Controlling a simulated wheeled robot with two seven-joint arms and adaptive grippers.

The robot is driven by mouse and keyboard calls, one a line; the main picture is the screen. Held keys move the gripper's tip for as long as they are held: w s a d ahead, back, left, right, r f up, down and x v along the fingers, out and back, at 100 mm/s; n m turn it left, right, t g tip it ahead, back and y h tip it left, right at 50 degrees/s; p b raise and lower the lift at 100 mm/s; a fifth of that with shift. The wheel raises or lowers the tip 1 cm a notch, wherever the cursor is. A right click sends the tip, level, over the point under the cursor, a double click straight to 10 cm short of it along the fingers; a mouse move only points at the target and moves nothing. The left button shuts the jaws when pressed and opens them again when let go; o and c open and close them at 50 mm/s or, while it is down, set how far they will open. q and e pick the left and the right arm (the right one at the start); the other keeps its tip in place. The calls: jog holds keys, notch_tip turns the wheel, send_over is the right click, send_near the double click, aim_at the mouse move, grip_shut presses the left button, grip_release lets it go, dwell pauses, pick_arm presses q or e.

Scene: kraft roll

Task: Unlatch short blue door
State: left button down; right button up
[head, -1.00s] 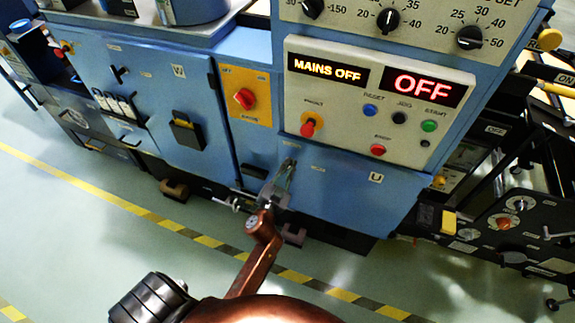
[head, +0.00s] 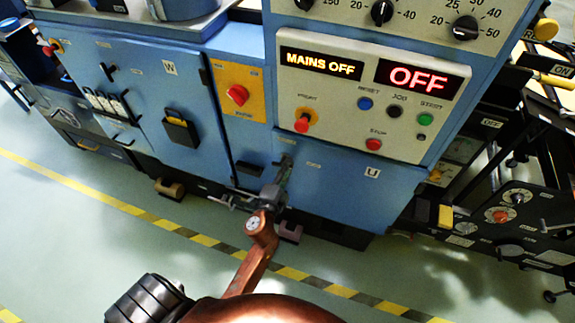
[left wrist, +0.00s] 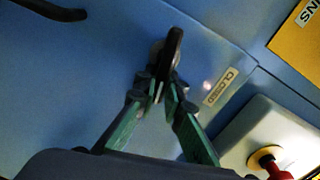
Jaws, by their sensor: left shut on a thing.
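The short blue door (head: 340,190), marked U, is below the control panel in the head view and looks closed. My left gripper (head: 284,168) is at its upper left edge. In the left wrist view, my left gripper (left wrist: 164,88) is shut on a small black latch handle (left wrist: 174,45), whose end sticks out past the fingertips. A label reading CLOSED (left wrist: 221,86) is right of the latch. In the head view the gripper hides the latch. My right gripper is not in view.
The control panel (head: 345,135) above shows MAINS OFF and OFF. A taller blue door (head: 150,90) marked W is to the left, and an orange plate with a red knob (head: 238,95) is between them. Black machinery (head: 500,215) is at the right. The floor in front is clear.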

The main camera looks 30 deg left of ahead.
pick_arm(q)
jog(key=shift+f+m, duration=0.3)
jog(key=shift+m, duration=0.9)
jog(key=c, duration=2)
grip_release()
jog(key=shift+r, duration=0.1)
notch_tip(320, 180, up, 10)
jog(key=shift+f, duration=0.1)
